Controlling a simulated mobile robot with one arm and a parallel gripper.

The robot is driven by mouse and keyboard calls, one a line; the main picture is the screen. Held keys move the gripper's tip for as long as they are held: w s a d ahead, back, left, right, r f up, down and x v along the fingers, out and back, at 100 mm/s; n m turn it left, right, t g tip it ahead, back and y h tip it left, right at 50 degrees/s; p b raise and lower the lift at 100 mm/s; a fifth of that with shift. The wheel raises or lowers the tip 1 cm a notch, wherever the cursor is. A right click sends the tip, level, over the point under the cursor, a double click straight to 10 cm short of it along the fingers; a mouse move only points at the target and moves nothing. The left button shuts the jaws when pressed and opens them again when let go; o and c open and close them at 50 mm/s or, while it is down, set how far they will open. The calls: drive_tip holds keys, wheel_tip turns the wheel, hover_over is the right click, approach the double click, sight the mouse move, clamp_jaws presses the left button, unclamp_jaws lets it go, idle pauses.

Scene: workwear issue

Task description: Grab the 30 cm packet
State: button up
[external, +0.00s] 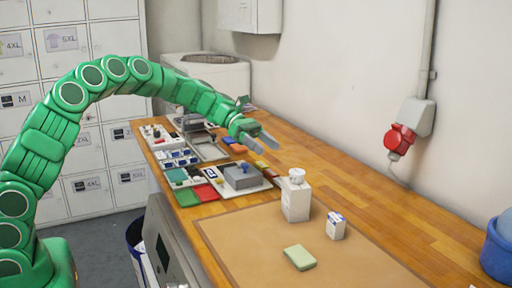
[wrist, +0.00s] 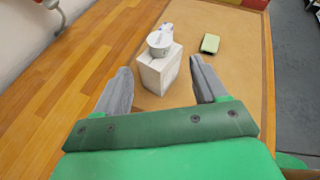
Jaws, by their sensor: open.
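My gripper (external: 266,140) is open and empty above the far part of the worktop. The white box (external: 296,203) stands upright on the tan mat with a round white item (external: 297,176) on top. A small white and blue packet (external: 336,226) stands to its right; it seems partly hidden behind the round item in the wrist view. A pale green packet (external: 299,257) lies flat nearer the camera. No 30 cm marking is readable on any of them.
Trays with coloured pieces and a grey block (external: 240,178) fill the worktop's left side. A blue tub (external: 497,247) stands at the right edge. A red plug (external: 399,140) hangs on the wall. The tan mat (external: 350,265) has free room around the packets.

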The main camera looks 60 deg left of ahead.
drive_tip(key=shift+o, duration=0.6)
drive_tip(key=shift+r, duration=0.1)
